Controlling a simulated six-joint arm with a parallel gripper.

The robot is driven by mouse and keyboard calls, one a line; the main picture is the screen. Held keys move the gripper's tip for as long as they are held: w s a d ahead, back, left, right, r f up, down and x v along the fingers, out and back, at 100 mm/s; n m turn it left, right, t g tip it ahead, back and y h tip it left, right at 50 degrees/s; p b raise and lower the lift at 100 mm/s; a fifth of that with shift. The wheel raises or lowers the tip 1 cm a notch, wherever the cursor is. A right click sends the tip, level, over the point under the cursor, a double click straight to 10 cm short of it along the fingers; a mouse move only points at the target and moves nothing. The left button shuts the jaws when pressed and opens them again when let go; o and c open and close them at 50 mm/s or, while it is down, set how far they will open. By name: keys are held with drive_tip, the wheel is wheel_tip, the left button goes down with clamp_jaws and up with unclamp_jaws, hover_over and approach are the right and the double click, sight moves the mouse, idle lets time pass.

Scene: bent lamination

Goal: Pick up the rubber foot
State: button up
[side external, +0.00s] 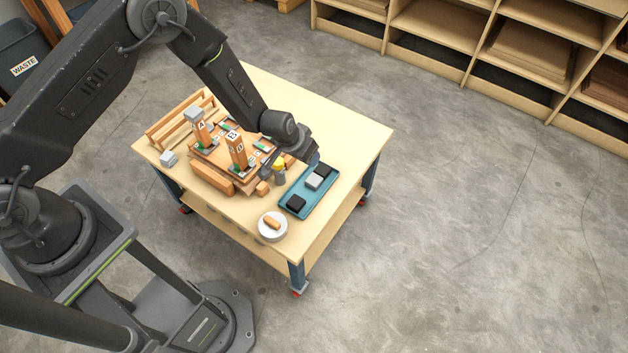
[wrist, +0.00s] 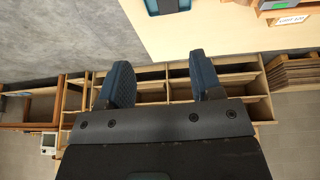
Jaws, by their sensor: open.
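A teal tray (side external: 294,209) lies on the wooden table. In it are a black block (side external: 296,203) near the front end, a grey block (side external: 314,181) and another dark block (side external: 323,171) near the far end. The dark blocks look like rubber feet, but I cannot tell for certain which is the rubber foot. My gripper (wrist: 163,80) is open and empty, with its two blue padded fingers apart. In the side view it is near the tray's far end, partly hidden by my wrist.
A wooden fixture with upright lettered blocks (side external: 237,150) stands left of the tray. A yellow-topped grey object (side external: 280,174) stands between them. A round white dish (side external: 272,233) holding an orange-brown piece is at the front corner. The table's right side (side external: 357,135) is clear.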

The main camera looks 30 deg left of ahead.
approach(312, 182)
drive_tip(key=x, duration=0.3)
drive_tip(key=shift+d+f, duration=0.1)
drive_tip(key=shift+d, duration=0.1)
drive_tip(key=shift+a+x, duration=0.1)
drive_tip(key=shift+x, duration=1.4)
drive_tip(key=shift+a+x, duration=0.15)
drive_tip(key=shift+x, duration=1.3)
drive_tip(key=shift+c, duration=0.2)
drive_tip(key=c, duration=0.8)
drive_tip(key=shift+c, duration=0.2)
drive_tip(key=shift+w, duration=0.1)
